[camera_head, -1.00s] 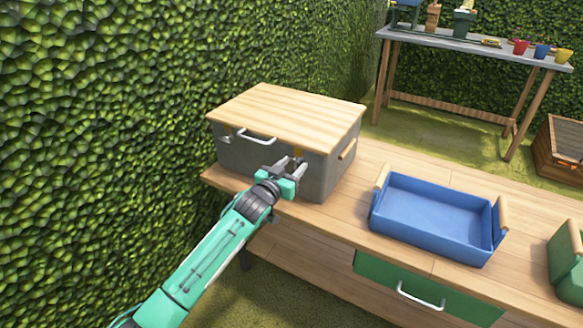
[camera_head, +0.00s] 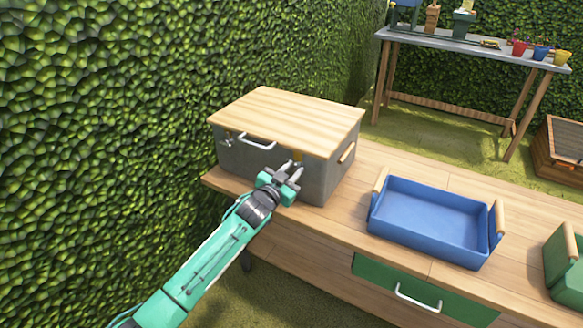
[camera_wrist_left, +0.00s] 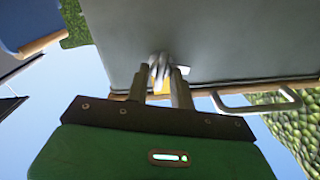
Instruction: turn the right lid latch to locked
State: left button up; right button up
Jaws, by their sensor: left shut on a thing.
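A grey storage box (camera_head: 319,182) with a closed pale wooden lid (camera_head: 285,115) stands on the wooden bench. My left gripper (camera_head: 290,167) is at the right part of its front face, just under the lid edge. The right lid latch, metallic with a brass-yellow part, shows in the left wrist view (camera_wrist_left: 159,68) between the two fingers, which are shut on it. The fingers partly hide it, so I cannot tell its exact angle. The lid's metal handle (camera_head: 257,142) is left of the gripper. My right gripper is not in view.
A blue tray (camera_head: 432,216) with wooden handles stands on the bench (camera_head: 340,218) to the right, and a green container (camera_head: 563,262) at the far right. A hedge (camera_head: 110,120) rises close on the left. Bench between box and tray is clear.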

pick_arm(q)
jog(key=shift+r+m, duration=0.1)
jog(key=shift+m, duration=0.5)
jog(key=m+p, duration=0.1)
jog(key=m, duration=0.1)
jog(key=shift+m+p, duration=0.3)
jog(key=m, duration=0.2)
jog(key=shift+s+d+f+m+p, duration=0.1)
jog(key=shift+f+m+p, duration=0.1)
jog(key=shift+m+p, duration=0.2)
jog(key=m, duration=0.3)
jog(key=shift+f+m+p, duration=0.1)
jog(key=shift+m+p, duration=0.2)
jog(key=shift+m, duration=1.1)
jog(key=shift+f+m, duration=0.1)
jog(key=shift+m, duration=1)
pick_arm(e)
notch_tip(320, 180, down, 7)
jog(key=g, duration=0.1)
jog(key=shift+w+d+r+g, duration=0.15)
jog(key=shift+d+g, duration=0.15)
pick_arm(q)
jog(key=o, duration=0.9)
